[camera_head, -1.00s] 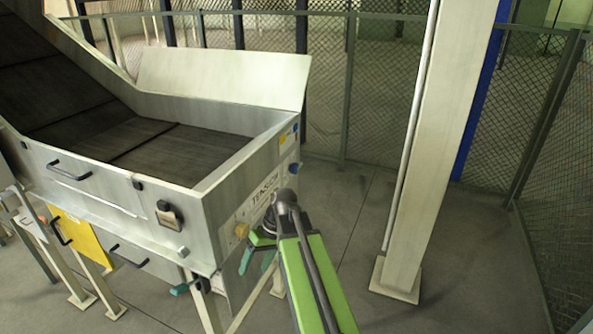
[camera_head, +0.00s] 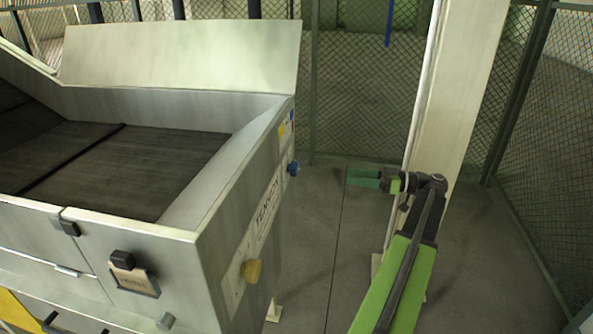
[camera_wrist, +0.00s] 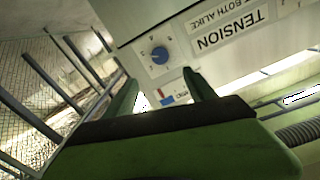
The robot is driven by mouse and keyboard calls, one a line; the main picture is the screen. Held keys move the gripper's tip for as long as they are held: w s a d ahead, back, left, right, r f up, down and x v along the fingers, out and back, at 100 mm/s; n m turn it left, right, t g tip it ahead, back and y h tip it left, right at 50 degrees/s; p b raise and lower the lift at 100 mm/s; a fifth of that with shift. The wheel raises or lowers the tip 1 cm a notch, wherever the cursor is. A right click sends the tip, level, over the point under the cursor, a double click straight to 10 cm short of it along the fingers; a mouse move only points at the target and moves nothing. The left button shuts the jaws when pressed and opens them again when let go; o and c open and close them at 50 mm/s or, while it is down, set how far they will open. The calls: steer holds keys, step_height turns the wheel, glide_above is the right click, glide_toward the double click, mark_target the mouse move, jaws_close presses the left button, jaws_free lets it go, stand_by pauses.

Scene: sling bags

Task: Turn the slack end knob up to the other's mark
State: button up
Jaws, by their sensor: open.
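A yellow knob (camera_head: 251,271) sits at the near end of the end panel of the metal machine (camera_head: 240,215), and a blue knob (camera_head: 292,168) sits at its far end. Between them is a sign reading TENSION (camera_head: 266,207). In the wrist view the blue knob (camera_wrist: 159,56) shows on a white dial plate with marks around it; its exact setting is too small to read. My gripper (camera_head: 362,178) is open and empty, to the right of the blue knob and apart from it. In the wrist view its two fingers (camera_wrist: 160,82) point toward the panel, below the knob.
A pale post (camera_head: 440,130) stands close behind my arm. Mesh fencing (camera_head: 350,100) closes off the back and right. Floor between machine and post is clear.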

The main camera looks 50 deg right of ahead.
mark_target(298, 170)
steer(key=x, duration=1.7)
steer(key=shift+w, duration=0.2)
